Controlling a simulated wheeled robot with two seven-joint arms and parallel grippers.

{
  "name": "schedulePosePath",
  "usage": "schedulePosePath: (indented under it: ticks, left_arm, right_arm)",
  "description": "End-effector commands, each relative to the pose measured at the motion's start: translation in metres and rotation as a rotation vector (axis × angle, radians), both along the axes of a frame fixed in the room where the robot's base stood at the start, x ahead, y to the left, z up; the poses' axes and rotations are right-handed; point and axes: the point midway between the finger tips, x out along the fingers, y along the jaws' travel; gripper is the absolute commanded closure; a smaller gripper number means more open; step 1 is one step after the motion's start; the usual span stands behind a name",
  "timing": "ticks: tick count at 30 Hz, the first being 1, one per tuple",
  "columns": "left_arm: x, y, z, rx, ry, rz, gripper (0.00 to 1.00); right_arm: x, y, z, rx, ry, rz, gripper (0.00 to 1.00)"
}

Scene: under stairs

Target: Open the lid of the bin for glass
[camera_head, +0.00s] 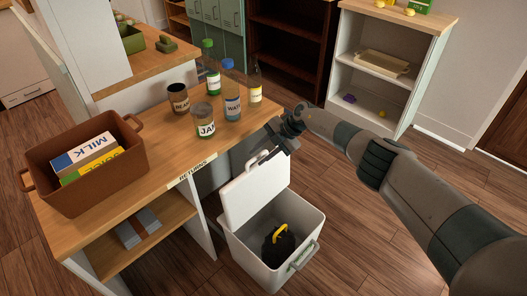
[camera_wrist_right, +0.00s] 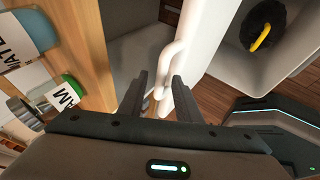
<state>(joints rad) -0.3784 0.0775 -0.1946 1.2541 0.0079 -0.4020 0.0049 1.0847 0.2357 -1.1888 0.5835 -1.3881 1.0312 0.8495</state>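A pale grey bin (camera_head: 240,251) stands on the floor beside the table, its white lid (camera_head: 254,190) raised and leaning back steeply. A black bundle with a yellow tie (camera_head: 279,247) lies inside; it also shows in the right wrist view (camera_wrist_right: 262,28). A small label with green is at the bin's front handle, too small to read. My right gripper (camera_head: 283,140) is at the lid's upper edge. In the right wrist view, its two fingers (camera_wrist_right: 160,100) are apart, with the lid's white loop handle (camera_wrist_right: 172,62) between or just beyond them. My left gripper is out of view.
The wooden table (camera_head: 165,148) marked RETURNS holds a brown crate (camera_head: 105,185) with cartons, a can (camera_head: 178,97), a jar (camera_head: 203,120) and several bottles near the bin's side. A white shelf unit (camera_head: 401,100) stands behind. Floor right of the bin is clear.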

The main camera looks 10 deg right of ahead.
Motion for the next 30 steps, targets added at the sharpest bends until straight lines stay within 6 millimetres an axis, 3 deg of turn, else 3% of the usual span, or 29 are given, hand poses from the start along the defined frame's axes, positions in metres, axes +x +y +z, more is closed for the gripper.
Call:
schedulePosePath:
  ticks: [7,14,30]
  left_arm:
    - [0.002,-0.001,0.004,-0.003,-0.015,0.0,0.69]
    - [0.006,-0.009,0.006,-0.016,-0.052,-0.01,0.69]
    - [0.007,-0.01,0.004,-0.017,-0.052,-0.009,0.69]
  right_arm:
    - [-0.001,-0.007,0.008,-0.001,-0.001,-0.001,0.69]
    - [-0.005,-0.023,0.029,-0.001,-0.002,0.0,0.69]
    - [-0.02,-0.084,0.109,-0.001,-0.003,0.0,0.69]
